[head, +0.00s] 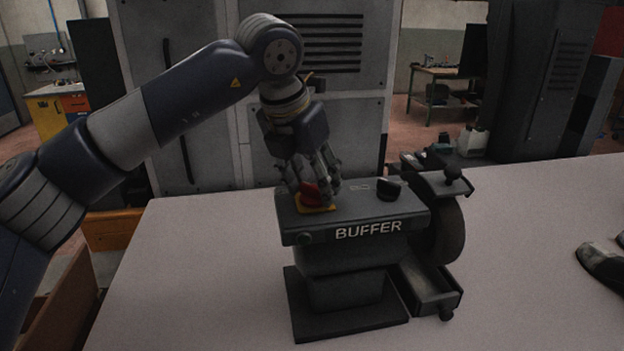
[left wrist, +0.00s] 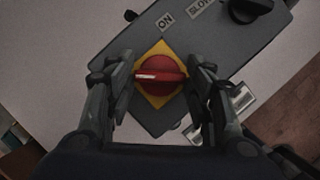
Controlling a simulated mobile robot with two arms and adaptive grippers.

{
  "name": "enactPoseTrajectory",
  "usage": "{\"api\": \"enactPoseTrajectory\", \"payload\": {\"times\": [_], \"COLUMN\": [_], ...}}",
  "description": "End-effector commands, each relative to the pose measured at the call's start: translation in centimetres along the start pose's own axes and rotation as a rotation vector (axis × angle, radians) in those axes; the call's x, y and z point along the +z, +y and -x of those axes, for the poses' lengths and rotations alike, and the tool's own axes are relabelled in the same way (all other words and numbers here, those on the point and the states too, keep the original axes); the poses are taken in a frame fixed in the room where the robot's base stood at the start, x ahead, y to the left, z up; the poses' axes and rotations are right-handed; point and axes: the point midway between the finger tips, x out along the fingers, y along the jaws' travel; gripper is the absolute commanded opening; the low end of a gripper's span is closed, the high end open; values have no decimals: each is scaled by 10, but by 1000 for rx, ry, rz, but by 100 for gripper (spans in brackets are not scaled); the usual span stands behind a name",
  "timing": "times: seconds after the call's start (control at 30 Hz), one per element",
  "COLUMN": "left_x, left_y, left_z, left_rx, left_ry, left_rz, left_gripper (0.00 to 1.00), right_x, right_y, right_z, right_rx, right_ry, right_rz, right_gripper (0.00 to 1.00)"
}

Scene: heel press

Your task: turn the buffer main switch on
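The buffer (head: 350,255) is a dark grey machine on the table, with "BUFFER" on its front. Its main switch is a red knob (head: 311,194) on a yellow plate (head: 318,209), at the left of the top face. In the left wrist view the red knob (left wrist: 160,75) has a white mark pointing left, while the "ON" label (left wrist: 165,21) lies above the yellow plate (left wrist: 160,101). My left gripper (head: 316,190) points down over the knob. Its fingers (left wrist: 160,84) are open, one on each side of the knob; contact is not visible.
A black dial (head: 389,189) sits right of the switch, near a "SLOW" label (left wrist: 202,7). A buffing wheel (head: 447,230) and an open tray (head: 430,288) are at the machine's right. The table's (head: 190,270) left part is clear.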

Motion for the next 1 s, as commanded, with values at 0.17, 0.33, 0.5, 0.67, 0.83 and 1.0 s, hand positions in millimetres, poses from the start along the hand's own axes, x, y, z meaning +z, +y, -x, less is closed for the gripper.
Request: {"api": "enactPoseTrajectory", "payload": {"times": [0.17,0.33,0.5,0.67,0.83,1.0], "left_x": [0,0,0,0,1,2], "left_y": [0,0,1,2,3,4], "left_z": [0,0,0,0,2,2], "left_rx": [0,-4,-23,-62,-117,-173], "left_ry": [0,1,1,2,1,1], "left_rz": [0,-10,-58,-148,-276,-409], "left_gripper": [22,22,23,23,23,23], "right_x": [4,5,5,4,4,3], "right_y": [2,2,2,2,2,2], "right_z": [0,0,2,4,10,19], "right_rx": [2,3,2,2,2,2], "right_ry": [-7,-8,-8,-7,-7,-6], "right_rz": [1,1,1,2,2,2], "right_gripper": [40,40,40,40,40,40]}}
